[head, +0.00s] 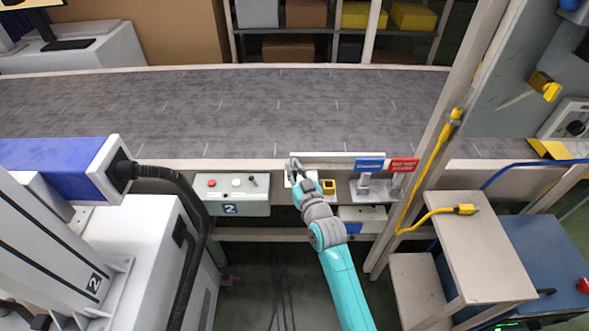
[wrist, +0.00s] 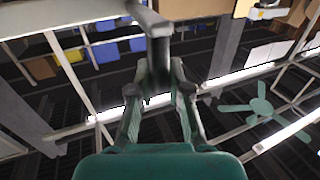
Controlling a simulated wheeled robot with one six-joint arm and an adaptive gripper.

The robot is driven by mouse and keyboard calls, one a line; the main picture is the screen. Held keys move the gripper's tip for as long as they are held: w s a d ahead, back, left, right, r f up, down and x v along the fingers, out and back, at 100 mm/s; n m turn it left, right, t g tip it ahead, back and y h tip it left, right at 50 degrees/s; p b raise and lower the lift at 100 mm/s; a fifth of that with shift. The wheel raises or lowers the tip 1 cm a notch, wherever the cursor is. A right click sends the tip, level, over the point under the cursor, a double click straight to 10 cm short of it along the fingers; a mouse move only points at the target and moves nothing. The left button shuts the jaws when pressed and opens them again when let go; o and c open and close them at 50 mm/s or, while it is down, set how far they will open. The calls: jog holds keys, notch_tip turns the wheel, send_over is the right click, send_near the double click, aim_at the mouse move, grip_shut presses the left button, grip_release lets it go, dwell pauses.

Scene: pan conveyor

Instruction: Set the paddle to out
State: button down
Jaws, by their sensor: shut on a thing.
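The paddle (head: 340,157) looks like a long pale bar lying along the near edge of the grey conveyor. My gripper (head: 295,166) is at the bar's left end, in front of the conveyor rail. In the wrist view a grey post with a wide flat top, seemingly the paddle's handle (wrist: 157,28), stands between the fingers. My gripper (wrist: 155,82) is shut on it there. A blue sign (head: 369,164) and a red sign (head: 404,164) stand to the right of the gripper; their lettering is too small to read.
A control box (head: 230,209) marked 2, with buttons, sits left of the gripper. A yellow square piece (head: 328,186) is close on its right. A post (head: 440,140) with a yellow cable rises farther right. The conveyor belt (head: 220,105) is empty.

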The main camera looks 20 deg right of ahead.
jog(key=shift+a, duration=0.2)
jog(key=c, duration=1.1)
grip_release()
jog(key=shift+s+d, duration=0.1)
jog(key=shift+s, duration=0.45)
jog(key=s, duration=1.1)
jog(key=shift+d, duration=0.2)
